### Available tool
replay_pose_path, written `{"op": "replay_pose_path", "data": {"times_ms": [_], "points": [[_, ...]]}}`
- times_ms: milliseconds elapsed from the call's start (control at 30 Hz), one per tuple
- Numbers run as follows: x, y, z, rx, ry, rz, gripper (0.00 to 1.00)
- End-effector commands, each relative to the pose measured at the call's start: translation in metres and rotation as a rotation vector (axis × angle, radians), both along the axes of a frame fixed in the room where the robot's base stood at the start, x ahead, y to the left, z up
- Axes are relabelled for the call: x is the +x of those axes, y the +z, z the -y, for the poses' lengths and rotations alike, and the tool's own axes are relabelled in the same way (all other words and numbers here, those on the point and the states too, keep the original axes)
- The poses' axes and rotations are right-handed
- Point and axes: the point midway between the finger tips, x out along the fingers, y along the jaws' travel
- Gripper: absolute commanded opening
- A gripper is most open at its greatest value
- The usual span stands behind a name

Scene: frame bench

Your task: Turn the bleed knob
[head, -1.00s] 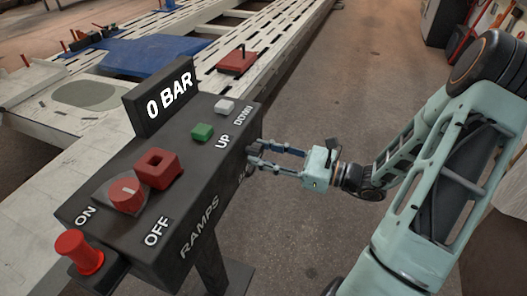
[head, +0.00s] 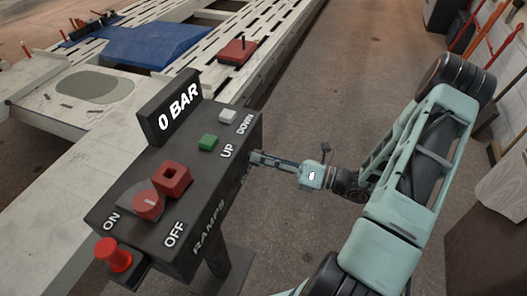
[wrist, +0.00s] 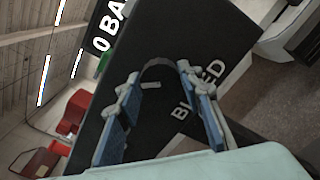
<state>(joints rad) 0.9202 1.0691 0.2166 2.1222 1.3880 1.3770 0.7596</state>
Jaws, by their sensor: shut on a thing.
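The dark bleed knob (wrist: 158,68) is on the black side face of the control box (wrist: 205,60), beside the partly covered word BLEED. In the wrist view its rounded dark edge shows between the tips of my two blue-padded fingers. My gripper (wrist: 160,78) is shut on the knob, one finger on each side. In the head view my gripper (head: 254,158) reaches from the right to the right-hand face of the box (head: 190,225), below the UP and DOWN labels. The knob itself is hidden there behind the fingers. The box's display (head: 175,113) reads 0 BAR.
The box top carries a red ON/OFF knob (head: 149,206), a red square part (head: 173,180), a green button (head: 208,141) and a white button (head: 227,116). A red mushroom button (head: 115,253) is at the front corner. Open floor (head: 330,70) lies right of the bench.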

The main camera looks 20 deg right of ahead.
Motion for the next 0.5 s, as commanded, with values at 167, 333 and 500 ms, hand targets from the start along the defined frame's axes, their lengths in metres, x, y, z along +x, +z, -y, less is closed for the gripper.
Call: {"op": "replay_pose_path", "data": {"times_ms": [167,333,500], "points": [[-0.0006,0.0024,0.0000,0.099,0.000,-0.138,0.10],[-0.0004,0.0013,0.0002,0.189,0.000,-0.263,0.10],[-0.0004,0.0004,0.0000,0.268,0.000,-0.370,0.10]]}}
